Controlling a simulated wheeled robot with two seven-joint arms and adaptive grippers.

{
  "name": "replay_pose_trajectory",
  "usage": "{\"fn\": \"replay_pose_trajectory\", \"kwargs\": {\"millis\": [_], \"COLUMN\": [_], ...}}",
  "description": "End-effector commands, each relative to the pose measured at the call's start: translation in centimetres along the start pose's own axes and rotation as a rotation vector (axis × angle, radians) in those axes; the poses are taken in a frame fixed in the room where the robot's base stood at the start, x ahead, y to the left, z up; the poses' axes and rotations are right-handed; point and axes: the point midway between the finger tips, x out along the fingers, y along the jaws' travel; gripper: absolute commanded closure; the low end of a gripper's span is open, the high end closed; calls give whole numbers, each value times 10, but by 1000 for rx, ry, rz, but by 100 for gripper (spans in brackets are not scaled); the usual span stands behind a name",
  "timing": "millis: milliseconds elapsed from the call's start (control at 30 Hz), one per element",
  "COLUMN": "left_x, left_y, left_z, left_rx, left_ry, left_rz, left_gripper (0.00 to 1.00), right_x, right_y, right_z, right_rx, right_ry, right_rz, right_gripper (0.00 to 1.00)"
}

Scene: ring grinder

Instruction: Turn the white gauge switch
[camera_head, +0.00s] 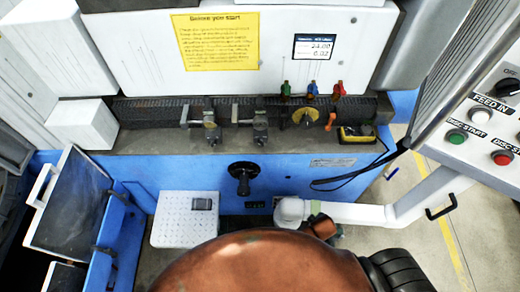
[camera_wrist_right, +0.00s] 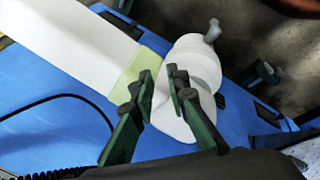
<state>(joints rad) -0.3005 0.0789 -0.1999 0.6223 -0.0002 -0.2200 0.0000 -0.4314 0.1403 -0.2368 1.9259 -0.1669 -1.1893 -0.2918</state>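A small yellow and black gauge box (camera_head: 357,134) sits on the right end of the machine's ledge in the head view. A small white round part (camera_head: 367,129) on its top may be the white gauge switch; it is too small to be sure. My right gripper (camera_wrist_right: 166,80) shows in the right wrist view with its two dark green fingers apart. The rounded white joint of a pipe-like arm (camera_wrist_right: 185,85) lies beyond and between the fingers; I cannot tell whether they touch it. My left gripper is not in view.
The white support arm (camera_head: 345,213) crosses at lower right, below the gauge. A black cable (camera_head: 345,180) hangs from the gauge. A control panel (camera_head: 480,130) with buttons stands at right.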

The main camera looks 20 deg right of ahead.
Motion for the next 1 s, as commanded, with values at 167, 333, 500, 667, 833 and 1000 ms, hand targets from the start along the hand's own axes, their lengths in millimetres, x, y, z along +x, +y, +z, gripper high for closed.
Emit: {"fn": "replay_pose_trajectory", "kwargs": {"millis": [167,333,500,667,833,1000], "left_x": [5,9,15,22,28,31], "left_y": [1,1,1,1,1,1], "left_z": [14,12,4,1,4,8], "left_rx": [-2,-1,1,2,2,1], "left_ry": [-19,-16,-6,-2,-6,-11], "left_rz": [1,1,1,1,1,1], "left_gripper": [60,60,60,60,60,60], "right_x": [-11,-26,-57,-114,-181,-226], "right_y": [17,33,48,51,34,14], "right_z": [-42,-87,-151,-227,-288,-316], "right_rx": [-352,-731,-1231,-1822,-2276,-2472], "right_ry": [12,-5,-79,-305,-696,-1052], "right_rz": [114,252,470,786,1102,1286], "right_gripper": [86,86,86,86,86,86]}}
